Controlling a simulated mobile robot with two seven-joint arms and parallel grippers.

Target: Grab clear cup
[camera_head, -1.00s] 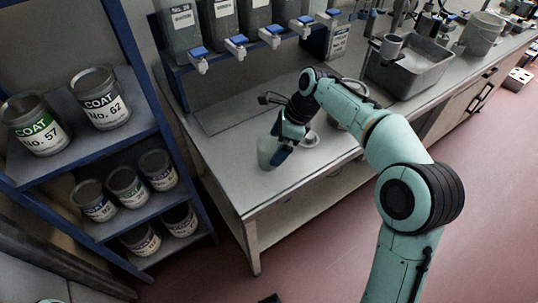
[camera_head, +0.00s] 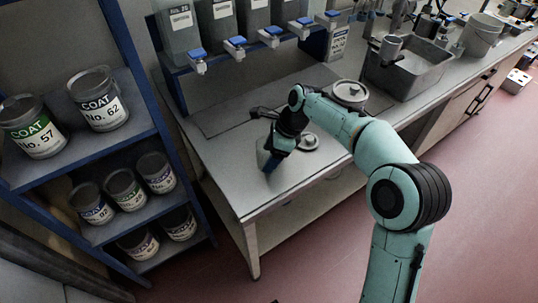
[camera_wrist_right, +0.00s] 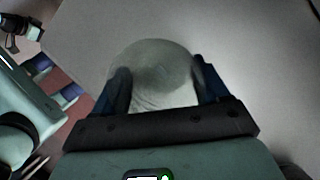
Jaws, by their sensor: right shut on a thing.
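The clear cup (camera_wrist_right: 155,65) is a pale, see-through, round vessel. In the right wrist view it sits between the two dark fingers of my right gripper (camera_wrist_right: 160,95), which is shut on it. In the head view, my right gripper (camera_head: 272,157) is over the front left of the bench, and the cup (camera_head: 263,158) is mostly hidden behind its fingers. The cup is tilted with the gripper. Whether its base touches the bench is hard to tell. A dark and teal part at the upper left of the wrist view may be my left gripper; its fingers are unclear.
On the bench (camera_head: 225,165), a small round metal disc (camera_head: 308,141) lies right of the gripper and a larger round lidded item (camera_head: 349,92) behind my arm. Dispensers with blue-topped taps (camera_head: 236,46) line the back. A paint-can shelf (camera_head: 150,118) stands left; a basin (camera_head: 415,75) sits right.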

